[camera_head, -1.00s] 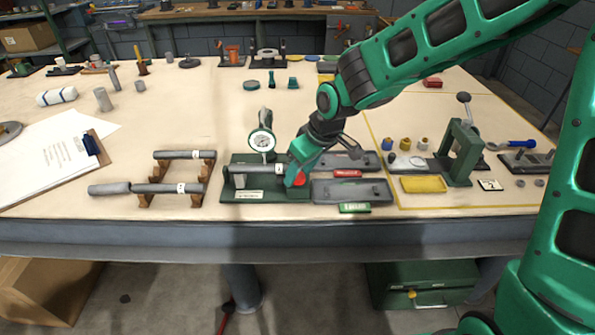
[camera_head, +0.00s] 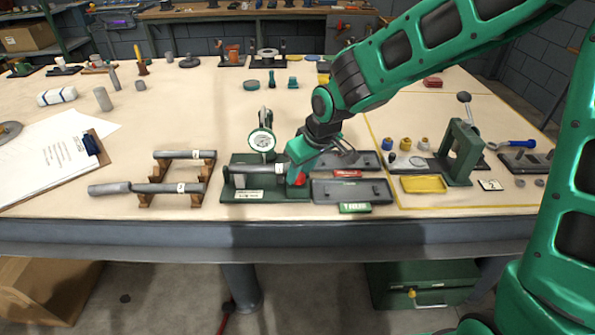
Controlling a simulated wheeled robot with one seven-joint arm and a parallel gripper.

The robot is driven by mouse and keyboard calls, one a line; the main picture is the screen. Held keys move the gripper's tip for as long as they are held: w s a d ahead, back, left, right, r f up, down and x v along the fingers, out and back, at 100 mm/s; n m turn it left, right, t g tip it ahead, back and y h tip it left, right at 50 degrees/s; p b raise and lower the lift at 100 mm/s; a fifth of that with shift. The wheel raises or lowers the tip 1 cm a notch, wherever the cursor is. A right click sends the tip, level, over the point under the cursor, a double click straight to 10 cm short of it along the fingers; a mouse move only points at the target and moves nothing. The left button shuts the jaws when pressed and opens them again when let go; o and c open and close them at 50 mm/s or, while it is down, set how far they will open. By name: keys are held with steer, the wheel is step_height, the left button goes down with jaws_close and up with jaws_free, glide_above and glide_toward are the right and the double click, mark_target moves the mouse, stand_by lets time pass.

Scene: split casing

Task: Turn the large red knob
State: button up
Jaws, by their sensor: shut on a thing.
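The large red knob (camera_head: 300,180) sits at the right end of a green fixture (camera_head: 262,196). Only part of it shows, as my gripper (camera_head: 296,177) covers the rest. My gripper comes down from the upper right and is shut on the knob. A grey cylinder (camera_head: 258,168) lies across the fixture, in line with the knob. A round dial gauge (camera_head: 262,140) stands behind the cylinder.
Grey trays (camera_head: 352,191) with red and green labels lie right of the fixture. A wooden rack (camera_head: 146,200) with grey bars stands to the left. A green press (camera_head: 460,150) and a yellow tray (camera_head: 423,184) are farther right. The table's front strip is clear.

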steer(key=m+h, duration=0.1)
steer(key=m, duration=0.2)
steer(key=m+t+h, duration=0.1)
steer(key=m, duration=0.2)
steer(key=shift+a+m, duration=0.15)
steer(key=shift+m, duration=0.15)
steer(key=shift+h, duration=0.3)
steer(key=o, duration=1)
steer(key=shift+s, duration=0.1)
steer(key=shift+o, duration=0.2)
steer(key=v, duration=1)
steer(key=shift+r, duration=0.35)
steer(key=shift+s, duration=0.15)
